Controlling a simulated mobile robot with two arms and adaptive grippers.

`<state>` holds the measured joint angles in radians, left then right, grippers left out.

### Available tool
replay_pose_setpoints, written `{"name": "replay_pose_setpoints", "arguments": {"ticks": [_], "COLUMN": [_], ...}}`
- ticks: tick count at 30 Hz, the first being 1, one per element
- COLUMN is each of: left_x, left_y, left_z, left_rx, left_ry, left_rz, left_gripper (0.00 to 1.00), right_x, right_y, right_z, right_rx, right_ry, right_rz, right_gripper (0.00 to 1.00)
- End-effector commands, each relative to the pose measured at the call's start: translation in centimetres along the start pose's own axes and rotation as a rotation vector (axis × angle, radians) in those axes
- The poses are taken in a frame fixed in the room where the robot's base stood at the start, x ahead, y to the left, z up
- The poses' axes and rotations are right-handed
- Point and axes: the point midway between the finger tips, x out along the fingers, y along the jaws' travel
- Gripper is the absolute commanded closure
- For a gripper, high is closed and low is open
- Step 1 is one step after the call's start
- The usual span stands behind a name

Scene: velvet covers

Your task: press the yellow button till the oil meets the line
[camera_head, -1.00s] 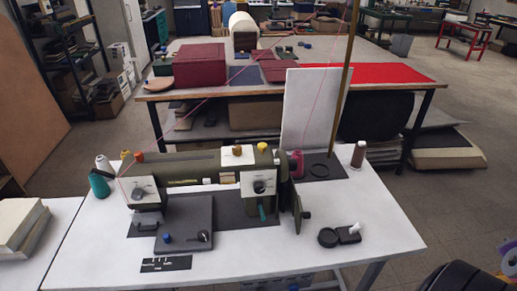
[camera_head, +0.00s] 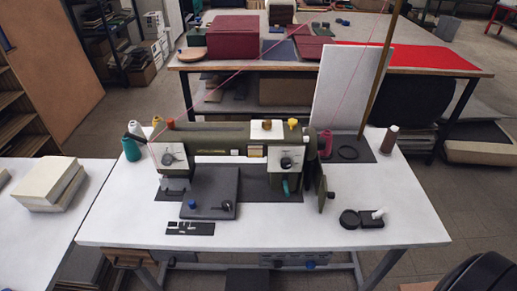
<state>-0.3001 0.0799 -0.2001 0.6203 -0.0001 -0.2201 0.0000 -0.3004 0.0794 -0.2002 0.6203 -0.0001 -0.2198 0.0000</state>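A dark green sewing machine (camera_head: 218,141) stands on a white table (camera_head: 230,235). A yellow knob-like button (camera_head: 292,123) sticks up from the top of its right end, beside a white block (camera_head: 266,130) with a small orange top. A small tan window (camera_head: 256,151) shows on the machine's front, left of a white dial plate (camera_head: 286,161). An oil level or line is too small to make out.
Teal (camera_head: 131,148) and brown (camera_head: 390,140) thread spools stand at either side. A white board (camera_head: 350,90) and a pole (camera_head: 385,60) rise behind the machine. A black dish (camera_head: 350,219) lies front right. The table's front right is mostly clear.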

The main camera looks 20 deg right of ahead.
Motion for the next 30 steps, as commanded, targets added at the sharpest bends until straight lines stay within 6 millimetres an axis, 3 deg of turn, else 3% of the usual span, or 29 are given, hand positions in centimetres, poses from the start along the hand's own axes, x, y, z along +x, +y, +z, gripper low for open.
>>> {"name": "replay_pose_setpoints", "arguments": {"ticks": [12,30], "left_x": [0.00,0.00], "left_y": [0.01,0.01], "left_z": [0.02,0.01], "left_rx": [0.000,0.000], "left_ry": [0.000,0.000], "left_rz": [0.000,0.000], "left_gripper": [0.60,0.60], "right_x": [0.00,0.00], "right_y": [0.01,0.03], "right_z": [0.03,0.03], "right_rx": [0.000,0.000], "right_ry": [-0.001,-0.001], "right_rz": [0.000,0.000], "right_gripper": [1.00,1.00]}}
